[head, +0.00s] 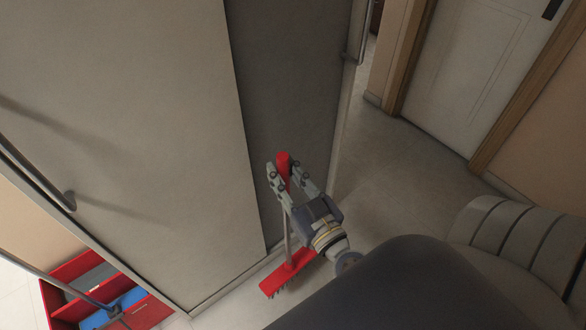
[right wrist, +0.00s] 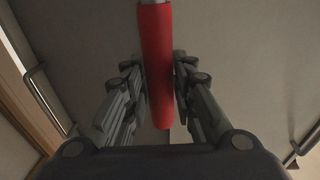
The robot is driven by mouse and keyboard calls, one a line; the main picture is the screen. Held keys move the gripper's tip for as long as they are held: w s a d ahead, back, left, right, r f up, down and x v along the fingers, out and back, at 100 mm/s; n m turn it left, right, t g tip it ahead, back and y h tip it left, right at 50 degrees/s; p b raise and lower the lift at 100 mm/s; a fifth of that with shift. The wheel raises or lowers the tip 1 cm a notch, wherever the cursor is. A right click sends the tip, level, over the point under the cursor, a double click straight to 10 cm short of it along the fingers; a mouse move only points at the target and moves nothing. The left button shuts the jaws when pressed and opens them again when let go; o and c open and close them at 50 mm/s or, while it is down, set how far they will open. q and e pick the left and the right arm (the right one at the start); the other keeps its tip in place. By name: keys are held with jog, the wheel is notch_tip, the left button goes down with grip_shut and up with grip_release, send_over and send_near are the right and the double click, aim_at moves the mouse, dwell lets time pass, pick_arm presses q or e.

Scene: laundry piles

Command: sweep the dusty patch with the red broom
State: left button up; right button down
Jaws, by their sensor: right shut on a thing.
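The red broom has a red grip at its top, a thin grey shaft and a red head (head: 288,272) with dark bristles at the bottom. My right gripper (head: 291,178) is shut on the red grip near the broom's top end. In the right wrist view the red grip (right wrist: 156,65) stands between the two fingers of my right gripper (right wrist: 159,85). The broom is nearly upright, its head low by the floor; whether the bristles touch it I cannot tell. My left gripper is not in view. I see no clear dusty patch.
A tall grey cabinet (head: 130,120) with metal handles stands right beside the broom. A red shelf unit (head: 75,268) with blue things is at the lower left. A white door (head: 465,70) with a wooden frame is at the upper right. Bare floor (head: 385,170) lies between.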

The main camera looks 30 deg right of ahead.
pick_arm(q)
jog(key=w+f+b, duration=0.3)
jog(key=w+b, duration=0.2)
jog(key=b, duration=0.2)
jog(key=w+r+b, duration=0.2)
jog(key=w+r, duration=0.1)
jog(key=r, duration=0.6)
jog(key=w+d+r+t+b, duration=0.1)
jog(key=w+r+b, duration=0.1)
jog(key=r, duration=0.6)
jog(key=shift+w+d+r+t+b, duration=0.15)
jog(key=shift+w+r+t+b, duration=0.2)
jog(key=shift+b, duration=0.45)
pick_arm(e)
jog(key=w+d+f, duration=0.1)
jog(key=d+f, duration=0.1)
jog(key=f, duration=0.5)
jog(key=w+d+f+h, duration=0.1)
jog(key=w+d+f, duration=0.1)
jog(key=f, duration=0.5)
jog(key=shift+d+f+m, duration=0.2)
jog(key=shift+d+m, duration=0.05)
jog(key=shift+m, duration=0.15)
jog(key=shift+r, duration=0.1)
